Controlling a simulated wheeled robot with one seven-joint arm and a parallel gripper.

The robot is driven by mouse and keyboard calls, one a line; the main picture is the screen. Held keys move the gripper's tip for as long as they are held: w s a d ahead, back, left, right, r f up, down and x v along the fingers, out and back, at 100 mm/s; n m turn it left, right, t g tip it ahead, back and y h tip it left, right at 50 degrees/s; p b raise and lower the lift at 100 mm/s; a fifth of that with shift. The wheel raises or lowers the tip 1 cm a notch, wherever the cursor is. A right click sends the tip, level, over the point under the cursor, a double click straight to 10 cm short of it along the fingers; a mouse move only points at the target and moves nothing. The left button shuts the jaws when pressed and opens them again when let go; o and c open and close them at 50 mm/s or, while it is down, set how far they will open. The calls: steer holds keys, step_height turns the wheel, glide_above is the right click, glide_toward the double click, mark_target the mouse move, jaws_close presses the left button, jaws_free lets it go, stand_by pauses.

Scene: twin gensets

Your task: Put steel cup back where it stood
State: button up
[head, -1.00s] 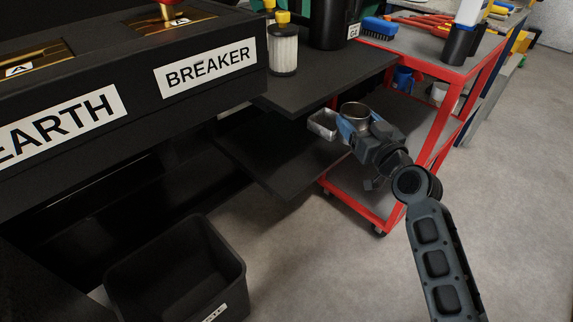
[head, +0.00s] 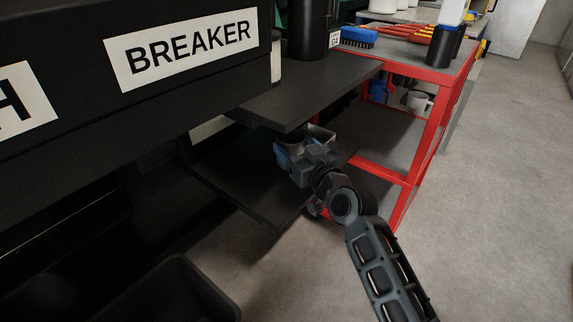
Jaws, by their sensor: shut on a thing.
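My gripper (head: 288,152) is shut on the steel cup (head: 290,137). The cup is upright, and mostly its rim and upper wall show above the blue fingers. The gripper holds it near the front edge of the upper black shelf (head: 310,92), above the level of the lower black shelf (head: 245,180). A square metal tin (head: 322,133) shows just behind and to the right of the cup, partly hidden by my gripper. I cannot tell whether the cup touches either shelf.
A red cart (head: 437,125) stands to the right, with a blue cup (head: 378,89) and a white mug (head: 418,102) on its lower level. The black BREAKER panel (head: 185,50) is close on the left. A dark bin (head: 170,290) is on the floor below. Open floor lies right.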

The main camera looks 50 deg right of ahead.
steer(key=shift+w+a+f, duration=0.5)
steer(key=shift+w+a, duration=0.05)
steer(key=shift+w, duration=0.1)
steer(key=shift+w+f, duration=0.1)
steer(key=shift+f, duration=0.1)
steer(key=shift+a+f+b, duration=0.1)
steer(key=shift+f+b, duration=1.1)
steer(key=shift+f, duration=0.7)
steer(key=shift+f, duration=0.15)
steer(key=o, duration=1.5)
steer(key=v, duration=1.2)
